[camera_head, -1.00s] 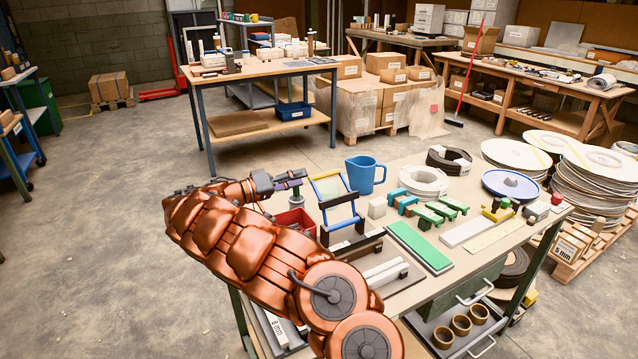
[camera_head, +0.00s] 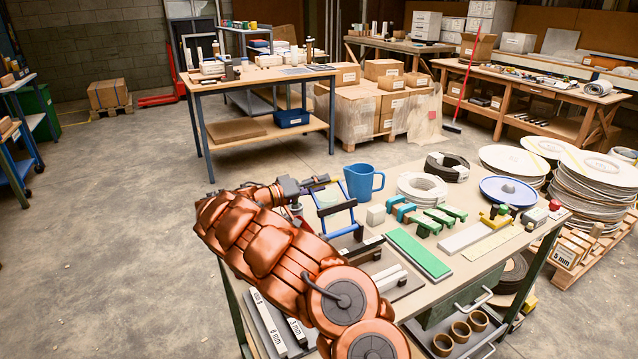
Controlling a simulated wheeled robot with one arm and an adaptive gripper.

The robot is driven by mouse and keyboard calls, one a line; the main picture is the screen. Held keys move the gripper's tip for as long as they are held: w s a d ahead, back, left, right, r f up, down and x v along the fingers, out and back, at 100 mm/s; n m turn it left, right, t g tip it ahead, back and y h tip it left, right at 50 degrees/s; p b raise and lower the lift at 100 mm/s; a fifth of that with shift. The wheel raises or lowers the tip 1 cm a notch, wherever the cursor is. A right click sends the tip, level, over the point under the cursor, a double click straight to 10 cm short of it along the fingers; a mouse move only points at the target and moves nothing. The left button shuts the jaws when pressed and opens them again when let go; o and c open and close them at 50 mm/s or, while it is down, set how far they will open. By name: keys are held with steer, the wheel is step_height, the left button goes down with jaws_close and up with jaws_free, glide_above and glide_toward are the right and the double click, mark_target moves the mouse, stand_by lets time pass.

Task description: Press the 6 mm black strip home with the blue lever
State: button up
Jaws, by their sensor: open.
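My gripper (camera_head: 318,183) is at the far end of my copper-coloured arm, at the back left of the bench. It is small and partly hidden by the wrist; its jaws look empty. Just right of it stands a blue frame (camera_head: 352,217) with a dark crossbar, probably the press with its blue lever. I cannot tell whether gripper and frame touch. A dark strip-like bar (camera_head: 366,246) lies in front of the frame, partly behind my arm. I cannot tell whether it is the 6 mm black strip.
On the bench (camera_head: 467,277) are a blue jug (camera_head: 362,181), a white coil (camera_head: 422,187), a green pad (camera_head: 419,252) and green-and-teal blocks (camera_head: 402,209). Labelled bars (camera_head: 268,322) lie on the lower shelf. Stacked white discs (camera_head: 600,200) stand at the right. The floor at left is clear.

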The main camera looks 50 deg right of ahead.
steer(key=shift+c, duration=0.4)
jaws_close()
